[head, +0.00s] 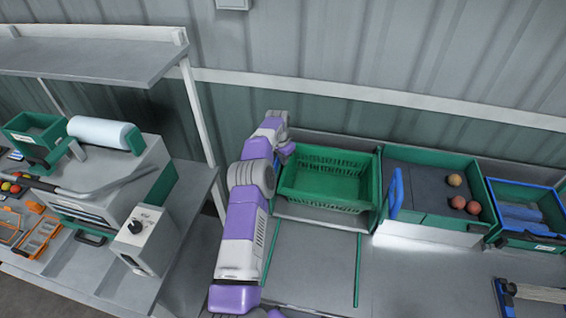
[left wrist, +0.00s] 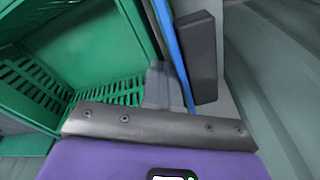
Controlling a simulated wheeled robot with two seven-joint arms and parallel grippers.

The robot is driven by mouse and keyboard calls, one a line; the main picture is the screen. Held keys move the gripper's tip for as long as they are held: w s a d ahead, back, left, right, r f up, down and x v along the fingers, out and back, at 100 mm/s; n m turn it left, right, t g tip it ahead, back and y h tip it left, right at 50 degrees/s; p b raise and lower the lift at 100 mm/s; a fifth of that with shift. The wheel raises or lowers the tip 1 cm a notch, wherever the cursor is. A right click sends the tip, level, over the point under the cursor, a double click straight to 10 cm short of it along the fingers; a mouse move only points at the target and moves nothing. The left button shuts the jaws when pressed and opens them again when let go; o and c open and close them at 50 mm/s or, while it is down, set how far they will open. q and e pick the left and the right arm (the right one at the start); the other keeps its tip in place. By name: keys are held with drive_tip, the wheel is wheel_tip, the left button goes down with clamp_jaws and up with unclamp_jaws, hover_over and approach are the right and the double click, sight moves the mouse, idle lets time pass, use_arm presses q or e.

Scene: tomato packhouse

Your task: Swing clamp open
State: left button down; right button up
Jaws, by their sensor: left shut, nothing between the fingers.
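A green slatted crate (head: 325,180) sits on the bench; its slatted wall (left wrist: 105,95) fills the left of the left wrist view. My left gripper (head: 286,150) is at the crate's back left corner, shut and empty. Its grey fingers (left wrist: 163,88) show in the left wrist view, close to a thin blue bar (left wrist: 174,55) with a dark block (left wrist: 196,55) beside it. These may be the clamp; contact cannot be told. A blue upright handle (head: 396,192) stands right of the crate in the head view; whether it is the same part cannot be told.
A green-sided tray with fruit (head: 432,182) and a blue-rimmed crate (head: 527,212) stand to the right. A brush-like tool (head: 530,291) lies at front right. A machine with a white roll (head: 100,133) stands on the left bench. The bench front (head: 315,260) is mostly clear.

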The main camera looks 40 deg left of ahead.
use_arm(q)
wheel_tip(320, 180, up, 9)
drive_tip(key=d+p, duration=0.1)
drive_tip(key=p, duration=0.5)
drive_tip(key=shift+w+d, duration=0.3)
drive_tip(key=shift+w, duration=0.15)
drive_tip(key=shift+s+f, duration=0.1)
